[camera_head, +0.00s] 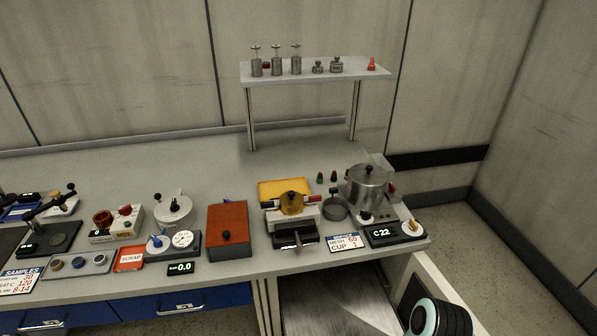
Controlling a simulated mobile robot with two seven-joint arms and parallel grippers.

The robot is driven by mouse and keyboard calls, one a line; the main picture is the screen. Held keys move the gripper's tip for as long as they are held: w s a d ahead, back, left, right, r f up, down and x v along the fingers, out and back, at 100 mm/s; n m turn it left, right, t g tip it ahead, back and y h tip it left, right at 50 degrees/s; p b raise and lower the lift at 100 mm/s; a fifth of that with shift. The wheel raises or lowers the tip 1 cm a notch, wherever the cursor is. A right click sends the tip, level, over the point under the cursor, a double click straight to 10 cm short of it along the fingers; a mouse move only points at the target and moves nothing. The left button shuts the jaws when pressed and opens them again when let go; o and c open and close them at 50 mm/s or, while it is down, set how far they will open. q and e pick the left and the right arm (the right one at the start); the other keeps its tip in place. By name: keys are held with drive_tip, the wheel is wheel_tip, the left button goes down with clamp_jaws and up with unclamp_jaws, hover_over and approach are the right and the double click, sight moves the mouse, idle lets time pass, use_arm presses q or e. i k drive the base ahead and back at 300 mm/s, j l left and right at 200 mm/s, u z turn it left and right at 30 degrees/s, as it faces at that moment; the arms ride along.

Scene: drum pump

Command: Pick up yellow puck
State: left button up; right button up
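No object is clearly a yellow puck in this view. A small grey tray (75,269) at the front left holds three small round pieces, the leftmost (57,264) brownish and the rightmost (99,258) tan; their colours are hard to tell at this size. An amber round body with a dark knob (291,204) sits on a black and silver device at the middle right, in front of a flat yellow tray (270,186). Neither of my grippers shows.
The grey bench (130,179) is clear towards the back. An orange-red box (229,232), a dial gauge (183,240), a red scrap tray (129,259) and a steel pot (368,186) stand along the front. A raised shelf (315,74) bears weights and small bottles.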

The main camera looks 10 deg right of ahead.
sight(57, 264)
drive_tip(key=k+l+z, duration=0.45)
drive_tip(key=l, duration=0.15)
drive_tip(key=i+u, duration=0.1)
drive_tip(key=u, duration=1.85)
drive_tip(key=i+j+z, duration=0.1)
drive_tip(key=z, duration=1.1)
drive_tip(key=j+z, duration=0.4)
drive_tip(key=j, duration=0.15)
drive_tip(key=j+z, duration=0.5)
drive_tip(key=j, duration=0.3)
drive_tip(key=k+j+z, duration=0.15)
drive_tip(key=j, duration=0.2)
drive_tip(key=k+j+z, duration=0.1)
drive_tip(key=j, duration=0.3)
